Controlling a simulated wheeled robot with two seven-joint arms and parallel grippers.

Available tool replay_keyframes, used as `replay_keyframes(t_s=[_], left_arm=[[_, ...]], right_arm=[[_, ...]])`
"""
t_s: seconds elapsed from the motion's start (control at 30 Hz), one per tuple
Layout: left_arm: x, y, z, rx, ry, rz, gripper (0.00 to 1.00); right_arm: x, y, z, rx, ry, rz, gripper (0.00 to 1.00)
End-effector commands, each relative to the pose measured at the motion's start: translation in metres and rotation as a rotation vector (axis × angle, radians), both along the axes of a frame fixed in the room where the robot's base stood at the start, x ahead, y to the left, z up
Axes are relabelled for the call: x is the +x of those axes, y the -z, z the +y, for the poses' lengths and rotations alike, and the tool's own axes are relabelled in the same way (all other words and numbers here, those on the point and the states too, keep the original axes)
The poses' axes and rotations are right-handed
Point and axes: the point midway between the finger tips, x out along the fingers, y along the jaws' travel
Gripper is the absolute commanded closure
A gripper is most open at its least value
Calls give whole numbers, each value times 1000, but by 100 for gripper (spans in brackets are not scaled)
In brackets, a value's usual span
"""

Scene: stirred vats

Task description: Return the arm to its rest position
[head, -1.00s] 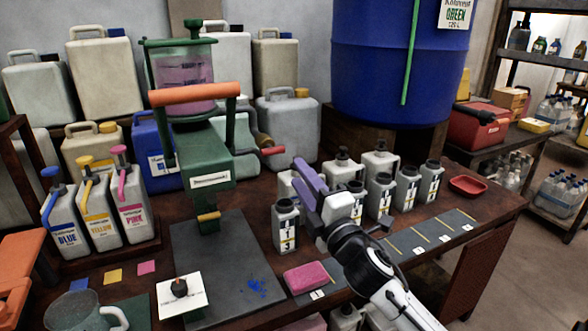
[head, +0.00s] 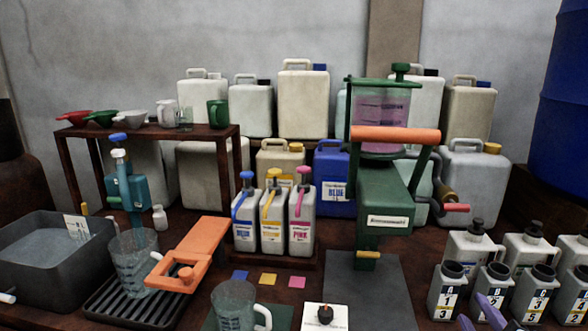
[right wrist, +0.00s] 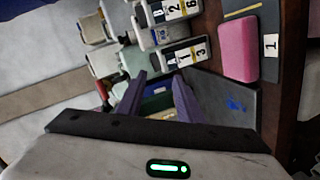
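My right gripper (head: 477,319) shows at the bottom edge of the head view, toward the right, only as two purple fingertips. They are in front of the grey numbered bottles (head: 447,290). In the right wrist view the two purple fingers of my right gripper (right wrist: 159,92) stand apart with nothing held between them. The rest of my right arm is outside the head view. My left gripper is not in view.
A green press (head: 385,200) with an orange handle stands on a dark mat (head: 375,295). Blue, yellow and pink pump bottles (head: 272,225) stand left of it. A grey basin (head: 60,270) is at far left. A pink sponge (right wrist: 238,50) lies near the fingers in the wrist view.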

Motion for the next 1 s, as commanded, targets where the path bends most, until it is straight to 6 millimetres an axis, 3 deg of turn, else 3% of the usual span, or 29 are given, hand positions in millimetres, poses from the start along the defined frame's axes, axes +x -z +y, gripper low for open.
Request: replay_keyframes(t_s=[0.03,0.1,0.23,0.43,0.7,0.73,1.0], left_arm=[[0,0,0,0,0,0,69],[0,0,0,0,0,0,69],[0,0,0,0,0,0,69],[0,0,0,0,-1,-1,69],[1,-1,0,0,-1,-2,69],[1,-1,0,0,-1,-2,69],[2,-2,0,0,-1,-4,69]], right_arm=[[-20,32,14,135,31,84,67],[-50,71,34,309,85,204,67],[-100,118,69,537,170,387,67],[-161,153,110,740,271,589,67],[-232,172,156,913,380,814,67],[-237,174,159,925,390,831,67],[-208,210,175,967,286,732,67]])
